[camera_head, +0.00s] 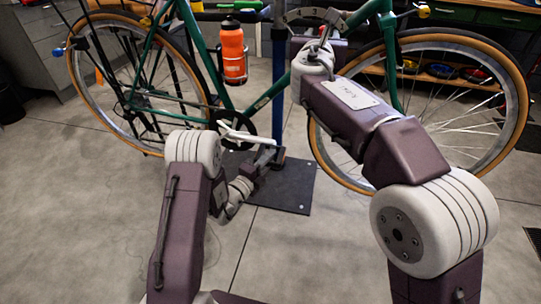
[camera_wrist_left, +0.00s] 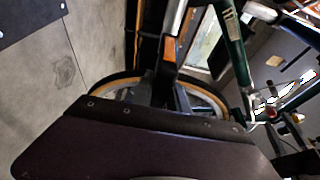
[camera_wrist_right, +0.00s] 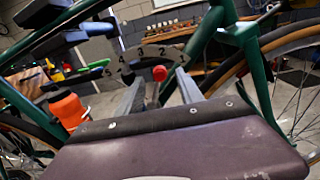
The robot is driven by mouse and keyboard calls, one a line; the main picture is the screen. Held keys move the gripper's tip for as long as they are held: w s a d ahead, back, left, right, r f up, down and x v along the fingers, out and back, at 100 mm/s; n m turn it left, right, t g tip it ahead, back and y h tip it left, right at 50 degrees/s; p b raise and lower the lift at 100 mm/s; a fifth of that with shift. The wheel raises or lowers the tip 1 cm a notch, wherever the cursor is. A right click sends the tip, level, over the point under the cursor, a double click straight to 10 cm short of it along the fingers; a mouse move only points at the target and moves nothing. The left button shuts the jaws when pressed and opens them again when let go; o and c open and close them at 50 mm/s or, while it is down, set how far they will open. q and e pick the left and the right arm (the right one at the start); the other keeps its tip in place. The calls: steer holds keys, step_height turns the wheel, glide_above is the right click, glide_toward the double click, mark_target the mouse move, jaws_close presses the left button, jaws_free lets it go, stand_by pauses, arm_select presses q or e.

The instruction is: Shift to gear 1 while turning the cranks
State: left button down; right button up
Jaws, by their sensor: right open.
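The green bike's pale crank arm (camera_head: 240,135) slants down to the right in the head view. My left gripper (camera_head: 266,156) is low at its outer end, and its fingers look closed around the dark pedal (camera_wrist_left: 168,54), which has an orange strip. The contact is partly hidden. My right gripper (camera_wrist_right: 159,92) is open by the frame tube, with a red-tipped shift lever (camera_wrist_right: 159,73) showing between its fingers. Behind the tip is a grey dial (camera_wrist_right: 140,60) numbered 1 to 5. The tip appears near the 2, but the angle makes this uncertain.
The orange bottle (camera_head: 232,52) sits on the frame left of my right arm. The spoked front wheel (camera_head: 450,100) is to the right and the rear wheel (camera_head: 135,85) to the left. The stand's dark base plate (camera_head: 290,190) lies below. Open floor surrounds it.

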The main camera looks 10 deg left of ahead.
steer(key=shift+w, duration=0.1)
steer(key=shift+w, duration=1.95)
